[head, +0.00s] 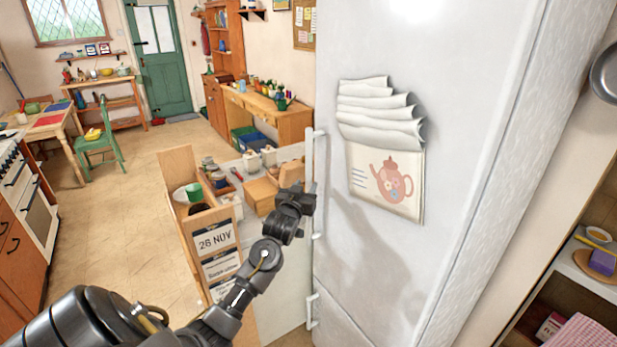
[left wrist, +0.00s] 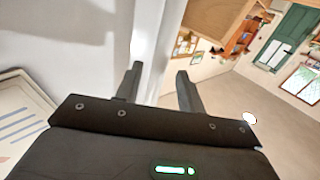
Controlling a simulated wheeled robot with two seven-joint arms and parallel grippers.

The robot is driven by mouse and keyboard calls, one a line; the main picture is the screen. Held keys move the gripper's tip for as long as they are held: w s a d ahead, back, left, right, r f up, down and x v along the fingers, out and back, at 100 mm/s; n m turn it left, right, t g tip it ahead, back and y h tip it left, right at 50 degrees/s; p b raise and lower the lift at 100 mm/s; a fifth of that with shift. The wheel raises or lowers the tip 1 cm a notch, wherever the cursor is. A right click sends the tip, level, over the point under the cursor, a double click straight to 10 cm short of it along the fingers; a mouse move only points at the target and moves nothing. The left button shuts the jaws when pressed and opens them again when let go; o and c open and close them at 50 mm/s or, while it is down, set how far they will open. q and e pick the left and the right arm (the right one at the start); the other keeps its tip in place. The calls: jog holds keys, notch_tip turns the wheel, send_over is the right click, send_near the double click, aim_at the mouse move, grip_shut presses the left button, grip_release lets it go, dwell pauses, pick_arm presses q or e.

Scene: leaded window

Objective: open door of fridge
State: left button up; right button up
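The white fridge (head: 455,110) fills the middle right of the head view, and its door looks shut. A white upright bar handle (head: 309,155) runs down the left edge of the upper door. My left gripper (head: 308,196) is at the lower part of this handle. In the left wrist view its two fingers (left wrist: 160,88) are apart, with a pale upright strip, apparently the handle, between them. I cannot tell whether either finger touches it. My right gripper is in neither view.
A second short handle (head: 312,310) is on the lower fridge door. Papers with a teapot picture (head: 385,180) hang on the upper door. A wooden unit with a date sign (head: 216,240) stands close left of the fridge. Open floor (head: 110,215) lies farther left.

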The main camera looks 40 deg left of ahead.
aim_at(308, 182)
pick_arm(q)
jog(key=shift+p+x, duration=0.5)
jog(key=shift+x, duration=1.65)
grip_shut()
